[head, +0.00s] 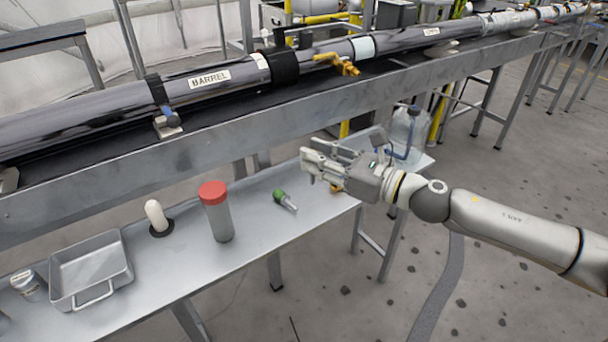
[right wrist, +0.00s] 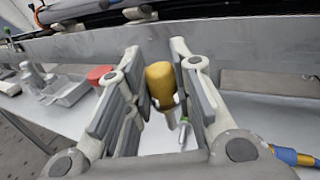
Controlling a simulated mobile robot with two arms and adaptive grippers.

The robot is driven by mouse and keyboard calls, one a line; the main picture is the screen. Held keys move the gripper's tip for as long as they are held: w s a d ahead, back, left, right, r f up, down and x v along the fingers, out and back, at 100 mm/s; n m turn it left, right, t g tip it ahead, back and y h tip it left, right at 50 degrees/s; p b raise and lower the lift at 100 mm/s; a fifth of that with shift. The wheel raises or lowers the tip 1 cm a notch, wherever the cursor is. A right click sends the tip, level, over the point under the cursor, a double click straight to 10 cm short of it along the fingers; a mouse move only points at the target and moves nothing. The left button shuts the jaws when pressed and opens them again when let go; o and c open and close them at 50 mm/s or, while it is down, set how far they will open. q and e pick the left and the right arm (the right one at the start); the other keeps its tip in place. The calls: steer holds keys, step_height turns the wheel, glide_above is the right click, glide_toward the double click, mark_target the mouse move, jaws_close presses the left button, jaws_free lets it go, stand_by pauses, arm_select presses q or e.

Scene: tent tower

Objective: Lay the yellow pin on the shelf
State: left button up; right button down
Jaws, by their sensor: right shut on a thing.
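The yellow pin (right wrist: 161,85) stands between the fingers of my right gripper (right wrist: 152,95) in the right wrist view, its yellow head up and a grey shank below. In the head view the gripper (head: 328,165) is shut on it over the right part of the grey metal shelf (head: 262,235). Only a small yellow bit of the pin (head: 336,188) shows under the fingers there. I cannot tell whether the pin touches the shelf. My left gripper is not in view.
On the shelf are a green-headed pin (head: 284,199), a red-capped jar (head: 216,211), a white rounded peg (head: 156,215) in a black ring and a metal tray (head: 90,268). The long barrel (head: 215,80) and its rail (head: 190,150) run behind and above. Bare shelf lies around the green-headed pin.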

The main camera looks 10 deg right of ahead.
steer(key=w+d+f+b, duration=0.1)
steer(key=w+f, duration=0.2)
steer(key=f, duration=0.1)
steer(key=w+d+f+b, duration=0.1)
steer(key=w+d+f, duration=0.1)
steer(key=w+f, duration=0.1)
steer(key=w+d+f+b, duration=0.1)
steer(key=w+f, duration=0.3)
steer(key=w, duration=0.1)
steer(key=shift+d+f, duration=0.15)
steer(key=shift+f, duration=0.2)
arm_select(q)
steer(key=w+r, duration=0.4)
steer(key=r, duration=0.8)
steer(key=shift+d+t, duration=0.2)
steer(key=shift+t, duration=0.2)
arm_select(e)
steer(key=shift+f, duration=0.2)
arm_select(q)
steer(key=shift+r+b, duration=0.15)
steer(key=shift+b, duration=0.15)
arm_select(e)
steer(key=shift+f, duration=0.1)
steer(key=c, duration=1.4)
jaws_free()
steer(key=shift+c, duration=0.2)
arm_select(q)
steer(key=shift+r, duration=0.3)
arm_select(e)
steer(key=shift+o, duration=0.9)
